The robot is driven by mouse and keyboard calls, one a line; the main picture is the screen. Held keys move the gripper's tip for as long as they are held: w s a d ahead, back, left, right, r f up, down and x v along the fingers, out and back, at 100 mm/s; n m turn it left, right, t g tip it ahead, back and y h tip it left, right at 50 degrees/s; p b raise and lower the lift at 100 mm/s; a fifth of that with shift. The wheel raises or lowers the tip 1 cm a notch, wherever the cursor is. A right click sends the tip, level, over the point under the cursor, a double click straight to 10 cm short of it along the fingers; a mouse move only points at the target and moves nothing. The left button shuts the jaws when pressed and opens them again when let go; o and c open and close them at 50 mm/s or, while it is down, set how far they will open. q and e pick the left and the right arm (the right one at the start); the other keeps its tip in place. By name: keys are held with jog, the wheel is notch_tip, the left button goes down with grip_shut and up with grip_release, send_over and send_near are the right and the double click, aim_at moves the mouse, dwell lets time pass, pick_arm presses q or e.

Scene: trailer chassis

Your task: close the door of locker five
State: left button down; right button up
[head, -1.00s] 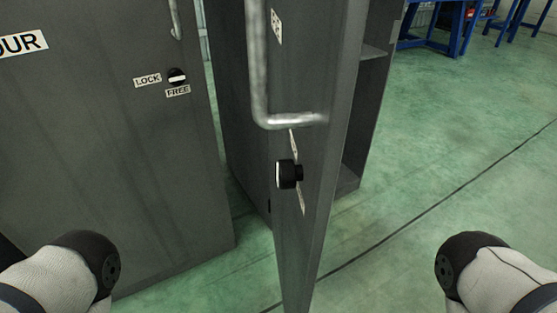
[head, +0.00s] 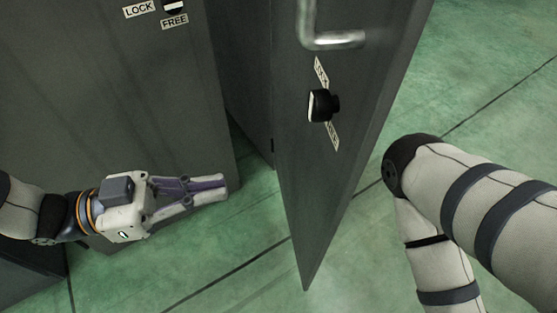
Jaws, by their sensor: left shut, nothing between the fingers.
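The open locker door (head: 345,175) is a dark grey panel standing out from its locker in the middle of the head view. It has a bent metal handle (head: 340,42) and a black lock knob (head: 322,105) with labels above and below it. The label bearing the locker's number is not in view. My left gripper (head: 224,188) is shut and empty. It points right, in front of the neighbouring locker and left of the open door, apart from it. My right arm shows at the right, bent downward, and its gripper is out of view.
A closed grey locker (head: 120,110) with LOCK and FREE labels stands at the left, close to my left gripper. Green floor (head: 475,75) with dark lines is clear to the right of the door.

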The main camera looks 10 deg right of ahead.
aim_at(329, 174)
pick_arm(q)
jog(key=shift+m+g, duration=0.3)
jog(key=d, duration=0.9)
jog(key=s+d, duration=0.1)
jog(key=d, duration=0.4)
jog(key=shift+r, duration=0.3)
